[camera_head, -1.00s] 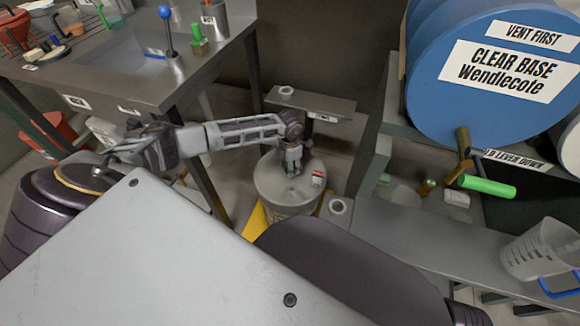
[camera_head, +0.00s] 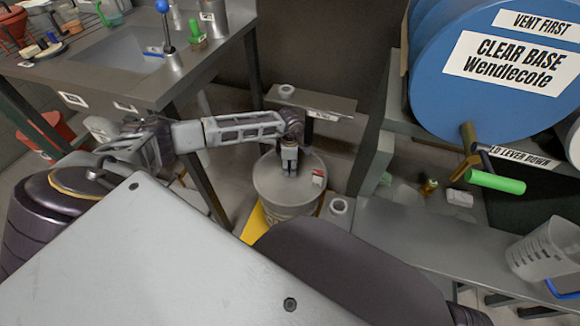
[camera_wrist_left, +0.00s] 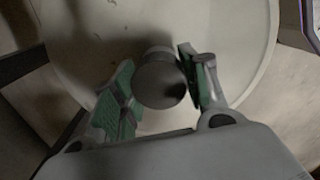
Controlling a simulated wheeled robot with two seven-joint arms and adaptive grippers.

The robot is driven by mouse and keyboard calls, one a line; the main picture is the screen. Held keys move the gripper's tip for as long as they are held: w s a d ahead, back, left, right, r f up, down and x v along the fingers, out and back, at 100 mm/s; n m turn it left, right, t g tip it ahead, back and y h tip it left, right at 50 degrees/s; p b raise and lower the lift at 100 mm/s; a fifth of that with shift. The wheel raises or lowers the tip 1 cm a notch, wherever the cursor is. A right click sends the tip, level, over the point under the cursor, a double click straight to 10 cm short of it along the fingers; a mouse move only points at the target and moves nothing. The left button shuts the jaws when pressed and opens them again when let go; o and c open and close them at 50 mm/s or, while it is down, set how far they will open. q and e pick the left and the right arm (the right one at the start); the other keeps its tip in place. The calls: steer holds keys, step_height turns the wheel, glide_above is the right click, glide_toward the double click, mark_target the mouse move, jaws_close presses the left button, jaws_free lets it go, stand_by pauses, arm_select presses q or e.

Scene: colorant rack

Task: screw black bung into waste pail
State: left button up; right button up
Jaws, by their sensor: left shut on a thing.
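The waste pail (camera_head: 287,205) is a pale grey drum standing on the floor in the head view, with a red and white label on its lid. My left gripper (camera_head: 289,170) points down over the lid. In the left wrist view my left gripper (camera_wrist_left: 160,88) is shut on the black bung (camera_wrist_left: 160,86), a dark round cap between its green-padded fingers. The pale pail lid (camera_wrist_left: 235,30) lies behind the bung. I cannot tell whether the bung's lower end sits in the lid's opening. The bung is hidden in the head view. My right gripper is out of view.
A yellow piece (camera_head: 256,220) shows under the pail. A grey shelf (camera_head: 325,103) stands behind it, and a metal bench (camera_head: 400,225) lies to the right. A blue drum (camera_head: 450,85) with a green-handled tap (camera_head: 496,182) is above. A sink table (camera_head: 130,75) is left.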

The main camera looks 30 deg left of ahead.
arm_select(q)
steer(key=shift+a+m+b, duration=0.1)
steer(key=shift+m+b, duration=0.65)
steer(key=shift+m, duration=2.15)
steer(key=shift+o, duration=0.3)
steer(key=shift+c, duration=0.2)
steer(key=o, duration=1)
steer(key=shift+n, duration=0.3)
steer(key=shift+n+p, duration=1.6)
steer(key=shift+n, duration=1.5)
steer(key=n+p, duration=0.2)
steer(key=n, duration=0.2)
steer(key=shift+n+p, duration=0.65)
steer(key=shift+n, duration=0.85)
